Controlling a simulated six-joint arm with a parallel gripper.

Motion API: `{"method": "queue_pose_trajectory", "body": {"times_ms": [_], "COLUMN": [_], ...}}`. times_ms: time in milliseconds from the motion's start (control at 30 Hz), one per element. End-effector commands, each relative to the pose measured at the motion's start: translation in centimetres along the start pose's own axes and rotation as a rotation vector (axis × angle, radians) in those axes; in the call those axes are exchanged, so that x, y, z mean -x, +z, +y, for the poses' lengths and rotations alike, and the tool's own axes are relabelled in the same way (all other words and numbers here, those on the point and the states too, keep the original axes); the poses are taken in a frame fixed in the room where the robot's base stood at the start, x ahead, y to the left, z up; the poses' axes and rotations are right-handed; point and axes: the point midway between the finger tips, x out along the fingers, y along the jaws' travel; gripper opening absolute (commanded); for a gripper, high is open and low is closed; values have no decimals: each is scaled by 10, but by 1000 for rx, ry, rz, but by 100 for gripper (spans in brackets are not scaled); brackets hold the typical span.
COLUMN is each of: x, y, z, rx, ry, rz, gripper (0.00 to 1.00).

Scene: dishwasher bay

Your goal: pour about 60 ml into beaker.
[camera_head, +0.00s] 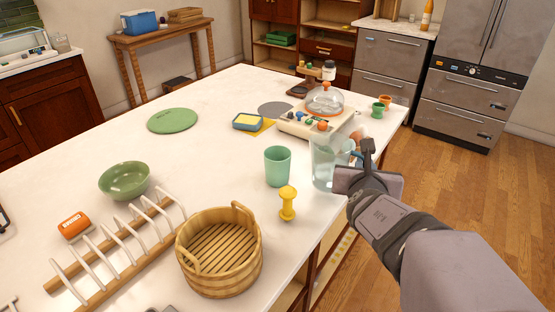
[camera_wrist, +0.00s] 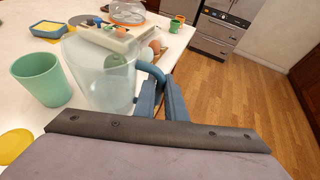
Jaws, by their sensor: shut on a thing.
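My gripper (camera_head: 362,160) is shut on the blue handle of a clear jug (camera_head: 323,168), near the right edge of the counter. The jug also shows in the wrist view (camera_wrist: 98,78), with the handle between my fingers (camera_wrist: 167,98). It looks upright; I cannot tell whether its base touches the counter. Its lower part looks faintly bluish, but the liquid level is unclear. A green beaker (camera_head: 277,168) stands upright just left of the jug, apart from it. The beaker also shows in the wrist view (camera_wrist: 42,80); I see no liquid in it.
A yellow spool-shaped thing (camera_head: 287,204) stands in front of the beaker. A wooden basket (camera_head: 220,255), a rack (camera_head: 115,255) and a green bowl (camera_head: 125,182) are to the left. A board with a glass dome (camera_head: 325,101) is behind the jug. Bare counter lies left of the beaker.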

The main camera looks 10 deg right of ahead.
Motion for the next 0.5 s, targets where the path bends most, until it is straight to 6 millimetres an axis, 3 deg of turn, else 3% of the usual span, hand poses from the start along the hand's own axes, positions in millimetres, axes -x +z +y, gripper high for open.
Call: {"method": "queue_pose_trajectory", "body": {"times_ms": [200, 500], "x": [7, 10], "y": [-21, -27], "z": [-11, -13], "rx": [0, 0], "ry": [-2, -1], "rz": [3, 7], "gripper": [0, 0]}}
